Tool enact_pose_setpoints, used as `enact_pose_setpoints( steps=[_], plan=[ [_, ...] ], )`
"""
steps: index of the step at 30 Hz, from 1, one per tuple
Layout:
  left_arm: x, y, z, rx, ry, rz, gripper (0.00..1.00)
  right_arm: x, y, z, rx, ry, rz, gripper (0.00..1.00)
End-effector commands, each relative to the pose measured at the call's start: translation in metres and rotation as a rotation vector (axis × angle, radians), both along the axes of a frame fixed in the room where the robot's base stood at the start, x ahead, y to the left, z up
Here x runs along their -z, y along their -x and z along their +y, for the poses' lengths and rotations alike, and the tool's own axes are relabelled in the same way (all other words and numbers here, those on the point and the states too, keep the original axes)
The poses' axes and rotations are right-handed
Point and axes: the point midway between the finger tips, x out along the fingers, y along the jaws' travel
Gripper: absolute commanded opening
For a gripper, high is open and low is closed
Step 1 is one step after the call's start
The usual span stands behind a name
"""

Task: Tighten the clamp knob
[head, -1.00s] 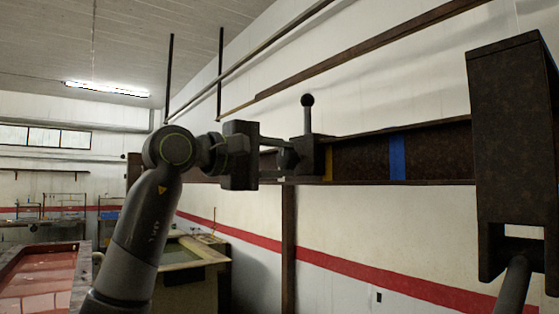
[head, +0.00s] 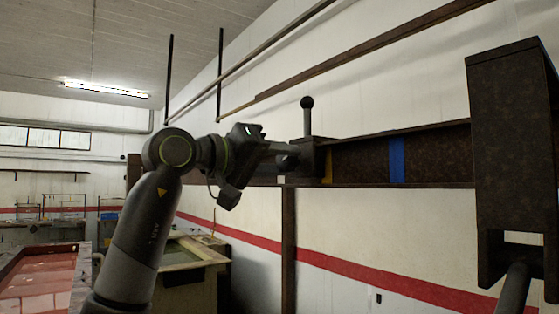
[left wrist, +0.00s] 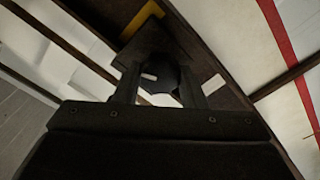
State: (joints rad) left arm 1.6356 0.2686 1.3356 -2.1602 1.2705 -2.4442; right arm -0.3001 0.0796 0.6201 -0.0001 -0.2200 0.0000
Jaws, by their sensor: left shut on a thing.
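The clamp (head: 312,158) is a dark block on the rail (head: 350,160), with an upright lever ending in a black ball (head: 307,103). Its dark knob (head: 287,162) sticks out on the left side. My left gripper (head: 284,154) reaches it from the left and is shut on the knob, with its body tilted. In the left wrist view the knob (left wrist: 162,79) sits between the two fingers, below the clamp body (left wrist: 152,45). The near finger partly hides the knob in the head view. My right gripper is not seen.
The rail carries a yellow mark (head: 328,165) beside the clamp and a blue band (head: 397,160) farther right. A large dark block (head: 515,150) stands at the right end. A table (head: 195,252) and a red-topped bench (head: 40,280) stand lower left.

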Motion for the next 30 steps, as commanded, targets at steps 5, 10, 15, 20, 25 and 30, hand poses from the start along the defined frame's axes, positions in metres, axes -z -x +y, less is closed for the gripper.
enact_pose_setpoints(
  steps=[5,10,15,20,25,30],
  plan=[
    [0.0034,-0.0008,-0.0006,0.002,-0.041,-0.043,0.14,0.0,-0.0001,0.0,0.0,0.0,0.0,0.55],
    [0.0039,-0.0008,-0.0006,0.002,-0.058,-0.064,0.14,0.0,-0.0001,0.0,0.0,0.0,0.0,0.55],
    [0.0042,-0.001,-0.0007,0.003,-0.062,-0.069,0.14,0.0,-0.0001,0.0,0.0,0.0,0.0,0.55],
    [0.0046,-0.0011,-0.0007,0.003,-0.062,-0.068,0.14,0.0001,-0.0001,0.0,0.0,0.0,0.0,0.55],
    [0.0048,-0.0012,-0.0007,0.003,-0.061,-0.067,0.46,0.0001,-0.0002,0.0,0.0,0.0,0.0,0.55],
    [0.003,-0.0008,-0.0004,0.001,-0.059,-0.071,0.59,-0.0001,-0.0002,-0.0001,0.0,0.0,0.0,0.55]
  ],
)
